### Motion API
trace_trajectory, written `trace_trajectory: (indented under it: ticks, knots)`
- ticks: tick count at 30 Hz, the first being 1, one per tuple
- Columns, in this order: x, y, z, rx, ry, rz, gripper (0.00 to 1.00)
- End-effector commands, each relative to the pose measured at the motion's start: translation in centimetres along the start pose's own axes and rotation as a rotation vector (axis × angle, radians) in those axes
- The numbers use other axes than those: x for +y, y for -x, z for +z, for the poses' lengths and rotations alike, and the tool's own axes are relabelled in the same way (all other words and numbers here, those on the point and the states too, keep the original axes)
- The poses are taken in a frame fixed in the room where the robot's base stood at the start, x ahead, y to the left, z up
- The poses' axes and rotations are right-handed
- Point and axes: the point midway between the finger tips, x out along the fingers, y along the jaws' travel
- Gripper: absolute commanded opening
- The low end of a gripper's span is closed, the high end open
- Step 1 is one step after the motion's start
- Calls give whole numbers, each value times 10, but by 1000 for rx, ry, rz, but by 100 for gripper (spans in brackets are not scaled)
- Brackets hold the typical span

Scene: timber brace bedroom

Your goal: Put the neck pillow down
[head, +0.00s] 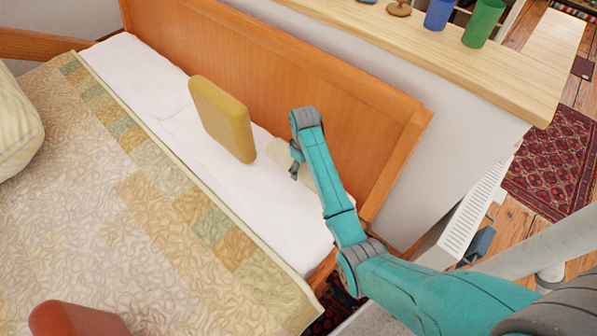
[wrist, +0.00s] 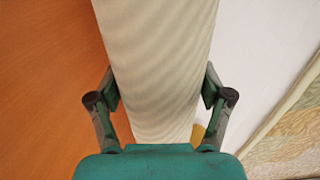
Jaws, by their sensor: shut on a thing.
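The neck pillow looks like a cream, faintly ribbed piece in the wrist view (wrist: 160,50), where it fills the middle between the fingers. My gripper (wrist: 160,98) is shut on it, with one finger against each side. In the head view the pillow (head: 280,152) shows as a pale shape over the white sheet near the headboard, partly hidden by my arm and gripper (head: 294,168). I cannot tell whether it touches the sheet. Its far end is out of view.
A mustard cushion (head: 224,118) stands upright on the white sheet (head: 150,82), left of my gripper. The wooden headboard (head: 270,62) runs close behind. A patterned quilt (head: 130,210) covers the nearer bed. A shelf (head: 430,45) with cups is beyond the headboard.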

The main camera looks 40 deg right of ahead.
Motion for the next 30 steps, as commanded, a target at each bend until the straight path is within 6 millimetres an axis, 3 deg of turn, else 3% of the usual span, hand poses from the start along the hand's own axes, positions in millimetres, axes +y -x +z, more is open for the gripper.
trace_trajectory:
  ticks: [12,22,23,24,26,30]
  knots:
    - [0,-40,0,0,0,0,30]
    - [0,-42,0,1,0,1,30]
    - [0,-43,0,1,0,1,81]
    - [0,-42,0,1,0,1,91]
    - [0,-42,0,1,0,1,100]
    - [0,-42,0,1,0,1,100]
